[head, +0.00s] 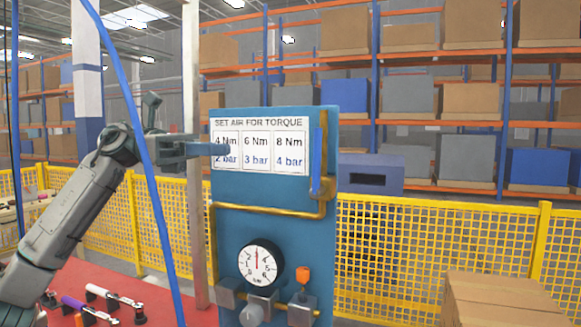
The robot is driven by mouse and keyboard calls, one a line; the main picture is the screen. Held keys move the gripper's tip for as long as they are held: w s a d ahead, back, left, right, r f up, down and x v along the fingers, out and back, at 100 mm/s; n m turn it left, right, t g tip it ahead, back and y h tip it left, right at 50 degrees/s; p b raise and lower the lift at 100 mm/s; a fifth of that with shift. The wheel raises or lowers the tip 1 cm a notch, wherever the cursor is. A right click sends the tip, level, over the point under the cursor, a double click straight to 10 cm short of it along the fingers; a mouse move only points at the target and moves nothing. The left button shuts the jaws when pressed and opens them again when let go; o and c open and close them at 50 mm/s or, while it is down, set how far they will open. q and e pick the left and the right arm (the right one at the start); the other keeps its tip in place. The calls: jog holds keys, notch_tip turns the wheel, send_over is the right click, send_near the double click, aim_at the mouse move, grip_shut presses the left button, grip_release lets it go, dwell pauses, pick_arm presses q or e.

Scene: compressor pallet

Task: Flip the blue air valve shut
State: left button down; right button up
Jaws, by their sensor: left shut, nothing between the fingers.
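A teal panel (270,215) stands in front of me. The blue valve lever (317,165) is near its upper right edge. It stands upright, along the vertical run of the brass pipe (268,208). My left gripper (222,150) comes in from the left, in front of the panel's torque sign. It is shut and empty, well to the left of the blue lever and apart from it. Whether the gripper touches the panel I cannot tell. My right gripper is not in view.
The sign (260,146) lists torque and bar values. Below are a round gauge (260,263) with its needle upward and an orange knob (303,274). A blue hose (146,165) crosses in front of my left arm. Cardboard boxes (500,298) stand at lower right, before a yellow fence (400,245).

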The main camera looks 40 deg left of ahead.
pick_arm(q)
jog(key=p, duration=1)
send_near(319, 161)
jog(key=r+x, duration=0.1)
jog(key=x, duration=0.5)
jog(key=shift+w, duration=0.25)
jog(key=shift+a+r, duration=0.1)
jog(key=shift+a, duration=0.1)
jog(key=shift+a, duration=0.1)
